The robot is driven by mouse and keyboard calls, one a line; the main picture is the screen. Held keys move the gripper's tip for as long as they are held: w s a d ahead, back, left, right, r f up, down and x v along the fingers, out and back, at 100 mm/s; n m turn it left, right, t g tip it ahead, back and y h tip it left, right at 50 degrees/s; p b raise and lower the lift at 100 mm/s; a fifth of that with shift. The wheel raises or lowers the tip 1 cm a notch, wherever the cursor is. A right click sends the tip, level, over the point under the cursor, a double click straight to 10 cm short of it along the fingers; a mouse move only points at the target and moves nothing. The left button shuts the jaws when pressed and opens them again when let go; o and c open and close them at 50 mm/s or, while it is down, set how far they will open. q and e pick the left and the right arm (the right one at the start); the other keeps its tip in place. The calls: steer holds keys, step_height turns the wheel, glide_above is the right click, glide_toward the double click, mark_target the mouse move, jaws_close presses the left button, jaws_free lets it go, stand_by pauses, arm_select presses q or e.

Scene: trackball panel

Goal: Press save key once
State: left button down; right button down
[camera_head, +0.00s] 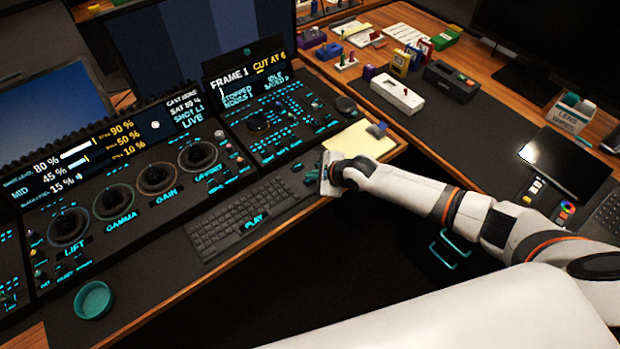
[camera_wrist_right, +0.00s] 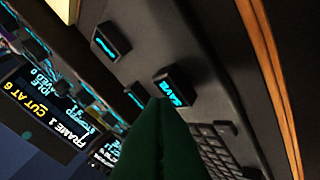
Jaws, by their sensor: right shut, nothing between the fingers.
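The save key (camera_wrist_right: 175,91) is a dark raised block with glowing cyan "SAVE" lettering, near the middle of the right wrist view. My right gripper (camera_wrist_right: 160,102) is shut and empty, its green fingers pointing at the save key and overlapping its lower edge in that view. I cannot tell whether the tips touch the key. In the head view my right gripper (camera_head: 317,177) is over the console's front strip, at the right end of the keyboard, and hides part of the keys there. My left gripper is not in view.
A second dark key (camera_wrist_right: 112,40) with a cyan mark sits beside the save key. The keyboard (camera_head: 240,218) lies left of my gripper. A yellow pad (camera_head: 358,143) lies behind it. The panel screen (camera_head: 250,77) reads "FRAME 1". A teal dish (camera_head: 94,299) stands at the front left.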

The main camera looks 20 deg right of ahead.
steer(key=shift+f, duration=0.55)
stand_by(0.6)
stand_by(0.4)
steer(key=shift+r+p, duration=0.9)
steer(key=shift+r, duration=0.05)
steer(key=shift+r, duration=0.1)
step_height(320, 180, up, 5)
steer(key=p, duration=0.5)
steer(key=shift+p, duration=0.3)
